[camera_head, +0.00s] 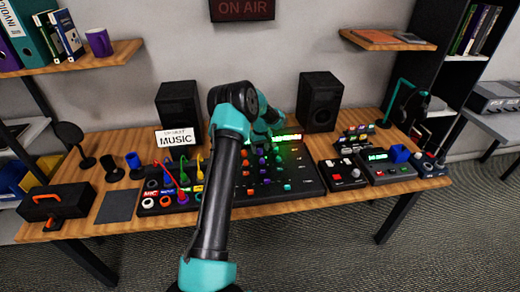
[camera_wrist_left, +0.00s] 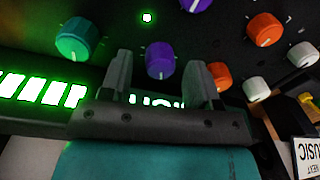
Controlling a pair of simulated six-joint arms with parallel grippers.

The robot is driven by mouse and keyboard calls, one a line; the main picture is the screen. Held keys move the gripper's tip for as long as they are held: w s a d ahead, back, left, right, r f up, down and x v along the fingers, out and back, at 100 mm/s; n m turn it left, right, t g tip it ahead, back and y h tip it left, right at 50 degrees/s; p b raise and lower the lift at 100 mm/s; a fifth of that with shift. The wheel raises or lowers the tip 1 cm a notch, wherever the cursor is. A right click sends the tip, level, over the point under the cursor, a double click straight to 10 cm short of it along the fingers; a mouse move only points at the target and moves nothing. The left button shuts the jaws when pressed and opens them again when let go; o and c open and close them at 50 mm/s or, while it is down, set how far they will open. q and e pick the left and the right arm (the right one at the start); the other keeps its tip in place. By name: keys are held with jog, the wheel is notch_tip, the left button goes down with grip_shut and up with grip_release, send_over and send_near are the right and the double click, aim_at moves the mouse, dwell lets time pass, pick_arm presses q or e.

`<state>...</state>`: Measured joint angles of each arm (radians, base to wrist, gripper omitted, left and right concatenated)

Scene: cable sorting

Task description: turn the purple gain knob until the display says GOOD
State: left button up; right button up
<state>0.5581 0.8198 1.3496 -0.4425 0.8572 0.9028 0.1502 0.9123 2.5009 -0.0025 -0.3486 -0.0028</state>
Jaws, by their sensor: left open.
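The purple gain knob (camera_wrist_left: 161,60) shows in the left wrist view with a white pointer line, on the dark panel of the mixing console (camera_head: 308,181). My left gripper (camera_wrist_left: 159,72) is open, its two fingers on either side of the knob with gaps visible, so it is not gripped. The display (camera_wrist_left: 50,91) is lit, with green bars at left; its text is partly hidden behind the gripper and I cannot read it. In the head view my left gripper (camera_head: 266,128) is over the console's back, partly hidden by its own arm. My right gripper is not in view.
A teal knob (camera_wrist_left: 76,38), another purple knob (camera_wrist_left: 195,4) and orange knobs (camera_wrist_left: 265,29) are near. Coloured cables (camera_head: 184,178) stand in a patch box left of the arm. Speakers (camera_head: 319,102) stand behind the console. A red-button box (camera_head: 345,175) is at its right.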

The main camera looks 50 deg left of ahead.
aim_at(261, 149)
pick_arm(q)
notch_tip(261, 149, up, 17)
jog(key=shift+w, duration=0.3)
jog(key=shift+d+f, duration=0.15)
jog(key=shift+d, duration=0.05)
dwell(0.4)
